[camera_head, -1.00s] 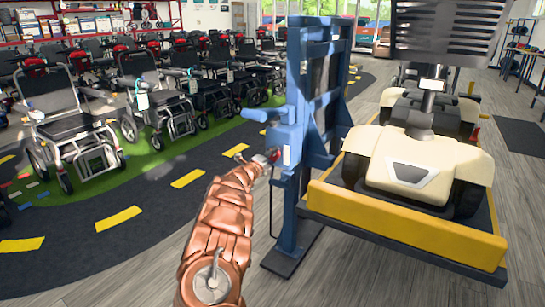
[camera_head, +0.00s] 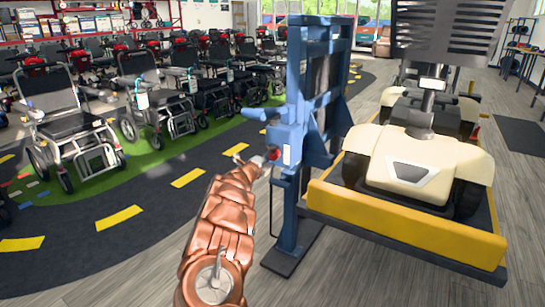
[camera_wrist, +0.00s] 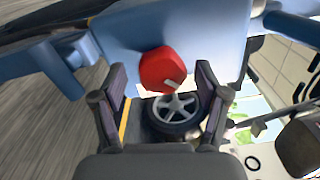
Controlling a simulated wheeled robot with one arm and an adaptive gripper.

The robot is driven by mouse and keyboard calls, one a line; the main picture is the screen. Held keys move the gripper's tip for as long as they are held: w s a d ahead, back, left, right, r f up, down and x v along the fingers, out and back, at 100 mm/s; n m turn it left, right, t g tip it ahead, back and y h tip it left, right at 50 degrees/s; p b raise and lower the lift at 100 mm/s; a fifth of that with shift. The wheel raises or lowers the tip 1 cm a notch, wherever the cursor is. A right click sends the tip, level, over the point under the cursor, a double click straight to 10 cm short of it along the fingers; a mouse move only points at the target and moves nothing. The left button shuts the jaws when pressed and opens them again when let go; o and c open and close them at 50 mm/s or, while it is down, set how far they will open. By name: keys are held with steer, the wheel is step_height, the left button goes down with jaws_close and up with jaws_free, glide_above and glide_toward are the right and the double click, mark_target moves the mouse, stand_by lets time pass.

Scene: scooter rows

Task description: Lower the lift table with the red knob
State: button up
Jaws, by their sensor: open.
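The red knob (camera_head: 275,153) sits on the blue mechanism box of the lift's post (camera_head: 288,210). It shows larger in the wrist view (camera_wrist: 161,70), with a pale pointer mark on its lower right. The lift table (camera_head: 395,233), edged in yellow, is raised off the floor and carries a cream scooter (camera_head: 415,165). My gripper (camera_head: 260,161) is just left of the knob, at about its height. In the wrist view its two fingers (camera_wrist: 161,85) stand apart, with the knob just beyond and between their tips. I see no contact with the knob.
Blue levers and the post (camera_wrist: 210,30) lie close around the knob. A dark cable hangs below the box. Rows of wheelchairs and scooters (camera_head: 155,95) stand at the left. The grey floor below my arm is clear.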

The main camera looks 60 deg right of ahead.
steer(key=a, duration=1.1)
steer(key=shift+s, duration=0.2)
steer(key=shift+r, duration=0.1)
stand_by(0.3)
